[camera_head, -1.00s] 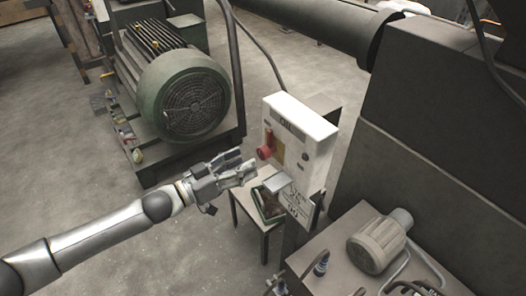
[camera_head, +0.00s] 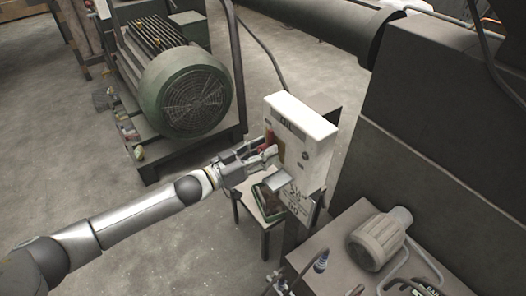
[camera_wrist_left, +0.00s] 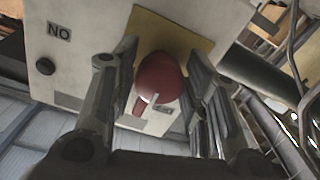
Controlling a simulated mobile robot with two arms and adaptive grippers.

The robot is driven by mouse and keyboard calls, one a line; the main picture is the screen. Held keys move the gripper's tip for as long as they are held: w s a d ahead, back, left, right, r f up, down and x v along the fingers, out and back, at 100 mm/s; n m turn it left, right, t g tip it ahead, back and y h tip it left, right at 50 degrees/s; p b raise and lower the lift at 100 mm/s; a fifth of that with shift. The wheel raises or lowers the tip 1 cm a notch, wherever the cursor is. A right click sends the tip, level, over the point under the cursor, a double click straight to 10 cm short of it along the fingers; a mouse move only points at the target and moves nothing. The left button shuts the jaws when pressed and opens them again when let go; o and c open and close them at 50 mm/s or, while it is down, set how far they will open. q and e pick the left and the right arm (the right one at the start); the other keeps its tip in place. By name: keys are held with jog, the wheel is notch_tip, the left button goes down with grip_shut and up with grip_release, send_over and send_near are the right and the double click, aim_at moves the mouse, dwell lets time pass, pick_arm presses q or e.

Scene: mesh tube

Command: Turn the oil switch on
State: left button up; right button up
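The oil switch box (camera_head: 306,138) is a white box labelled OIL, standing right of centre in the head view. Its red knob (camera_wrist_left: 158,78) sits on a yellow plate (camera_wrist_left: 178,36) in the left wrist view. In the head view the red knob (camera_head: 269,138) is mostly hidden behind my left gripper (camera_head: 272,157). My left gripper is open, with its fingers (camera_wrist_left: 165,95) on either side of the red knob; I cannot tell whether they touch it. A black button (camera_wrist_left: 45,66) and a label reading NO are on the box face. My right gripper is not in view.
A large green motor (camera_head: 185,92) stands behind and left of the box. A small table (camera_head: 243,212) with a green tray is below the box. A grey metal bench (camera_head: 335,262) with a small motor (camera_head: 377,241) is at lower right.

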pick_arm(q)
jog(key=c, duration=0.5)
jog(key=shift+c, duration=0.2)
jog(key=shift+m, duration=1.5)
jog(key=m+b, duration=0.1)
jog(key=m, duration=0.9)
jog(key=shift+b, duration=0.4)
jog(key=m+b, duration=0.1)
jog(key=m, duration=0.3)
jog(key=shift+m, duration=0.4)
